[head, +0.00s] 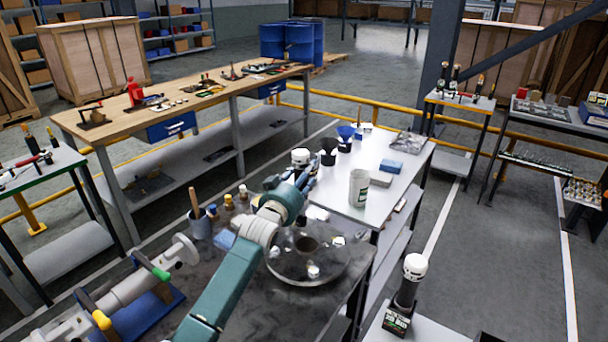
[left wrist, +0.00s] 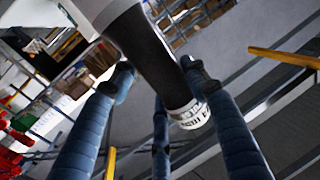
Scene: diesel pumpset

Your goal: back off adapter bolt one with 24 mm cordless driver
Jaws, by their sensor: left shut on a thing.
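My left arm reaches across the dark bench in the head view, with its gripper (head: 306,182) partly hidden by its own wrist. In the left wrist view the blue fingers (left wrist: 160,90) are around a black cylindrical driver (left wrist: 150,55) with a white lettered end (left wrist: 190,114). Its white cap (head: 300,155) shows just beyond the wrist in the head view. The lettering cannot be read for size. A round metal flange (head: 287,273) with several bright bolt heads (head: 313,271) lies below and beside the arm, apart from the driver. Which is bolt one cannot be told. My right gripper is not in view.
A white table (head: 395,195) beyond the bench carries a pale can (head: 358,188), funnels and boxes. A cup (head: 198,224) and small bottles stand left of the arm.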

